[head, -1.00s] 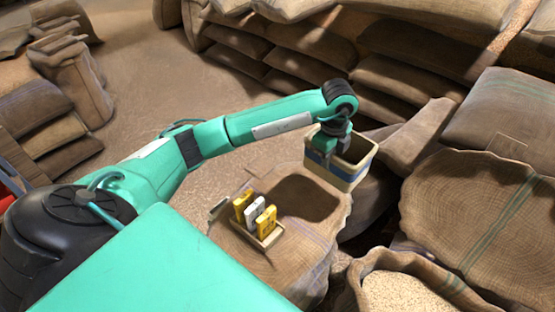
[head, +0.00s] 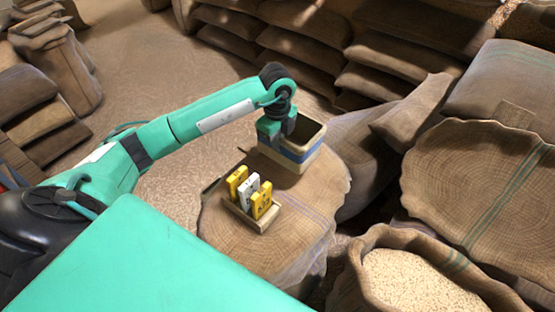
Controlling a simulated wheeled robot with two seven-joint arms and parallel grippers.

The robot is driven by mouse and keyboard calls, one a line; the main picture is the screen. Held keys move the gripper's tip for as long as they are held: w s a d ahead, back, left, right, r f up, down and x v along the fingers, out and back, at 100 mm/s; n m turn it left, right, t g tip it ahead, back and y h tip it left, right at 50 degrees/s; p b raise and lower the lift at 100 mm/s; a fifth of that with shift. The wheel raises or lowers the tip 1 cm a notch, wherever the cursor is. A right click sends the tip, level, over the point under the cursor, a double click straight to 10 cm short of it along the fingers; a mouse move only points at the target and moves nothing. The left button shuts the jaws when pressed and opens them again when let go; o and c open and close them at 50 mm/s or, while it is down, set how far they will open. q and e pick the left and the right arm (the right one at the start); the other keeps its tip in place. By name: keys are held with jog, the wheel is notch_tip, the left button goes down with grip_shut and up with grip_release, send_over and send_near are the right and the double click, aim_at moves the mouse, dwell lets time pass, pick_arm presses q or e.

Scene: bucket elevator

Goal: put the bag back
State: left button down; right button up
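A cream bucket (head: 298,168) with a blue band is at the back of a burlap sack's top (head: 300,205). It looks upright and seems to rest on the sack. My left gripper (head: 277,138) is at the bucket's left rim, its fingers appearing closed on the wall. The fingertips are partly hidden. My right gripper is out of view. Several large burlap bags stand around; an open grain bag (head: 405,280) is at the lower right. I cannot tell which one the task means.
A small wooden tray (head: 252,219) with two yellow blocks and one white block stands on the sack in front of the bucket. Stacked sacks (head: 390,85) line the back. A wide sack (head: 475,190) is on the right. Bare floor (head: 185,185) lies left.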

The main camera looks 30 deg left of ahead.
aim_at(277, 162)
pick_arm(q)
notch_tip(277, 162, down, 5)
jog(key=shift+f, duration=0.1)
notch_tip(277, 162, down, 3)
jog(key=shift+f, duration=0.1)
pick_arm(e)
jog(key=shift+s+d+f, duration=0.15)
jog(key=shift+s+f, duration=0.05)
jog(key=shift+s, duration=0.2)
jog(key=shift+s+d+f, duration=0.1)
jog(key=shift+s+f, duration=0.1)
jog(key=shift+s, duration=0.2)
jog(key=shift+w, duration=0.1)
pick_arm(q)
jog(key=shift+f, duration=0.1)
jog(key=c, duration=1.6)
grip_release()
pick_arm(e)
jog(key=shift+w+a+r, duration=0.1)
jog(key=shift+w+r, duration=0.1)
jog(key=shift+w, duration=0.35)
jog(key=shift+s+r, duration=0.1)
